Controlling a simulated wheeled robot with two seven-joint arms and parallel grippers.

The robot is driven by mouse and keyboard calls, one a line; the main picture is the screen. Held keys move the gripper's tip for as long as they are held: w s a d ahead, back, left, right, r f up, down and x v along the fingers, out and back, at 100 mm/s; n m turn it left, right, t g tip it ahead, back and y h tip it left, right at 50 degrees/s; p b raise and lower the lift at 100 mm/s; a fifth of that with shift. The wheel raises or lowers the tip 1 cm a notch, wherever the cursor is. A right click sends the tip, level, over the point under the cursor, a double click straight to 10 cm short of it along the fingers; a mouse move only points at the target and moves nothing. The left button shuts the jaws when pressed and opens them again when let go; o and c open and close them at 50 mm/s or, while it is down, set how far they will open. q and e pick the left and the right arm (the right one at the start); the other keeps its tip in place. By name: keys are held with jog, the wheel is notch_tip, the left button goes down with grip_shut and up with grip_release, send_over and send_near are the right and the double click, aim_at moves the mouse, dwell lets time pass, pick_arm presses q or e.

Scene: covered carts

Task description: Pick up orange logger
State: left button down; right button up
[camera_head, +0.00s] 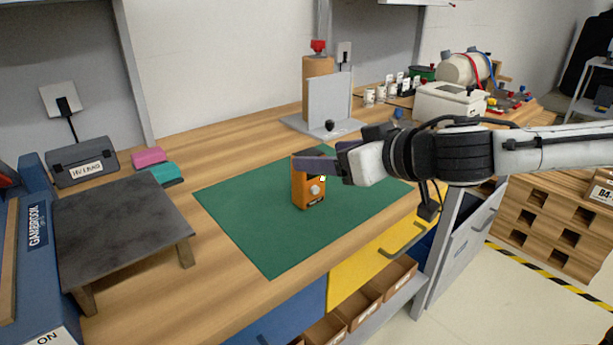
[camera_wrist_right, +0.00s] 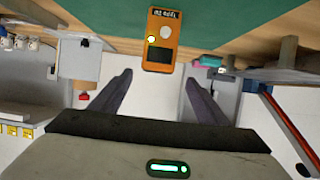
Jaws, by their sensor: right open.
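The orange logger (camera_head: 309,191) stands upright on the green mat (camera_head: 248,215) on the wooden bench. My right gripper (camera_head: 308,168) comes in from the right, with its fingers at the upper part of the logger in the head view. In the right wrist view the logger (camera_wrist_right: 161,42) shows a dark label and a pale round knob. There my right gripper (camera_wrist_right: 160,88) is open, with its two dark fingers spread apart and the logger beyond their tips, roughly centred between them. Nothing is held. My left gripper is not in view.
A dark low table (camera_head: 120,215) stands at the left beside a labelled grey box (camera_head: 82,167) and pink and teal blocks (camera_head: 150,157). A grey stand with an upright plate (camera_head: 328,100) is behind the mat. White cups and a white machine (camera_head: 449,102) are at the back right.

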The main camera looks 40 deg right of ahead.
aim_at(310, 155)
jog(key=shift+x, duration=0.8)
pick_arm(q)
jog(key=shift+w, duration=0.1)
pick_arm(e)
jog(key=shift+d+f, duration=0.1)
jog(key=shift+f, duration=0.05)
jog(key=shift+d+b+x, duration=0.2)
jog(key=shift+b+x, duration=0.35)
jog(key=shift+x, duration=0.5)
jog(key=shift+b+x, duration=0.5)
jog(key=shift+x, duration=0.55)
jog(key=shift+w+f, duration=0.15)
jog(key=shift+w, duration=0.2)
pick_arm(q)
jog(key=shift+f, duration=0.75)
pick_arm(e)
jog(key=shift+w+a, duration=0.1)
